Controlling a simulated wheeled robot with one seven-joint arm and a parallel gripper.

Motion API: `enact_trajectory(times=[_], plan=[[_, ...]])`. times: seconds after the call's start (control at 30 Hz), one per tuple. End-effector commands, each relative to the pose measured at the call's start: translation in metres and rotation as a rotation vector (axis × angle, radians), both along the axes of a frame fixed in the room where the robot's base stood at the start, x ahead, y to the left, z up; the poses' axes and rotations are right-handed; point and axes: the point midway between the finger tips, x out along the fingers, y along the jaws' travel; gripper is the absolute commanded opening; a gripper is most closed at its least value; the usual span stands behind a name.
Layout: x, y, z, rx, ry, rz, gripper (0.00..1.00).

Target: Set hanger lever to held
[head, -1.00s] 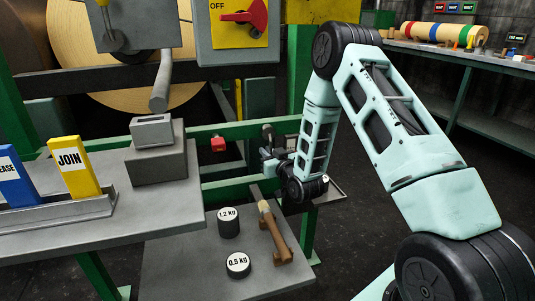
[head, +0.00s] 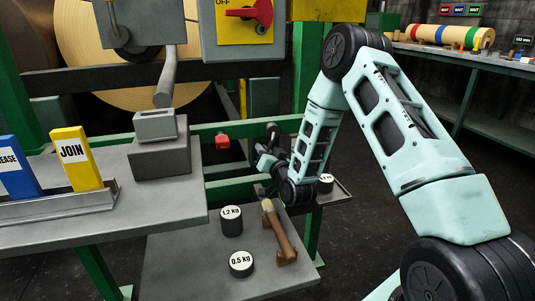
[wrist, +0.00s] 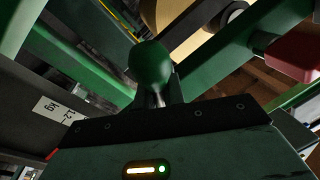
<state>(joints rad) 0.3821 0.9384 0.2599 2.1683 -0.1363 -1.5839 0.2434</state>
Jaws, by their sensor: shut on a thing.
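My gripper (head: 265,160) is at the green frame, right of the red block, mostly dark and small in the head view. In the wrist view a green ball knob (wrist: 150,62) on a thin metal stem stands just beyond the dark edge of my gripper's housing. I take this knob to be the hanger lever's. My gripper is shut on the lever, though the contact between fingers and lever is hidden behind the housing. In the head view a dark knob (head: 272,130) shows just above the gripper. I cannot read the lever's setting.
A red block (head: 222,140) sits on the green rail (head: 240,128). Below are a 1.2 kg weight (head: 232,221), a 0.5 kg weight (head: 241,264) and a brown-handled tool (head: 279,232) on a grey shelf (head: 190,275). Another weight (head: 325,183) stands right of my wrist.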

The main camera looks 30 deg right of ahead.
Motion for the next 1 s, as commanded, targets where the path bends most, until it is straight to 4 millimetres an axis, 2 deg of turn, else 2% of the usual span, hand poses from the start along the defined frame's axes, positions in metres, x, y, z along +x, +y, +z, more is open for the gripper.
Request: enact_trajectory(times=[0.03,0.4,0.93,0.97,1.0], plan=[[-0.002,0.005,-0.008,0.038,0.012,0.005,0.00],[0.001,0.015,-0.002,0.191,-0.031,0.007,0.00],[0.001,0.018,0.000,0.215,-0.038,0.012,0.00],[0.001,0.018,0.000,0.215,-0.038,0.013,0.19],[0.001,0.018,0.000,0.214,-0.038,0.013,0.30]])
